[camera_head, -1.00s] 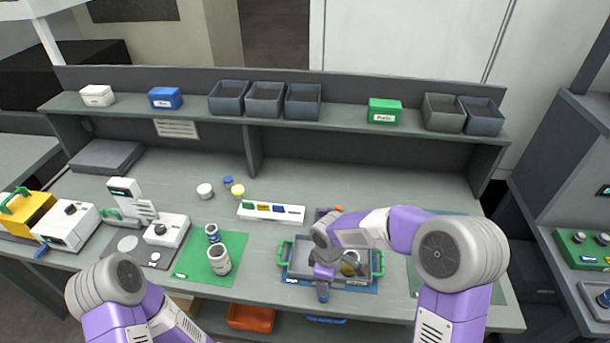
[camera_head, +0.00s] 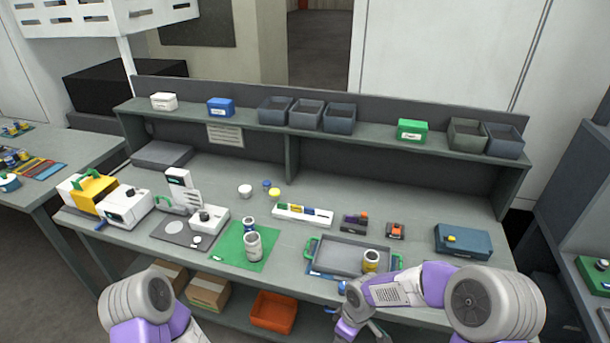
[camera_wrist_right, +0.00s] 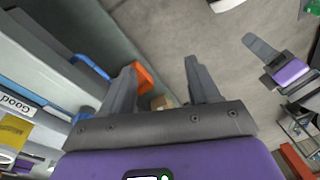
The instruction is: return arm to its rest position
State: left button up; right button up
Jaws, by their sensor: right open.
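My right arm (camera_head: 415,287) comes in from the lower right in the head view. Its gripper (camera_head: 358,333) hangs in front of the bench's front edge, below the grey tray (camera_head: 345,255) with green handles. In the right wrist view the two fingers (camera_wrist_right: 163,85) are spread and empty, over floor and the bench's edge. A yellow-banded jar (camera_head: 371,261) stands in the tray's right part. My left arm (camera_head: 145,305) shows at the lower left of the head view, its gripper out of frame there. A purple gripper (camera_wrist_right: 285,70) shows at the right wrist view's edge, its jaws unclear.
Two jars stand on a green mat (camera_head: 229,253). A blue-grey case (camera_head: 463,243) is at the bench's right. An orange bin (camera_head: 273,311) and cardboard boxes (camera_head: 208,292) lie on the lower shelf. Several bins line the upper shelf (camera_head: 370,138).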

pick_arm(q)
jog(key=f+b, duration=0.3)
jog(key=shift+w+f, duration=0.2)
jog(key=shift+w, duration=0.1)
pick_arm(e)
jog(key=s+f+m+y, duration=0.2)
jog(key=s+f+m, duration=1.1)
jog(key=f, duration=0.4)
jog(key=shift+s+a+f+t+y, duration=0.2)
jog(key=shift+a+f+t+y, duration=0.1)
jog(key=shift+a+f+t, duration=0.1)
jog(key=shift+r, duration=0.1)
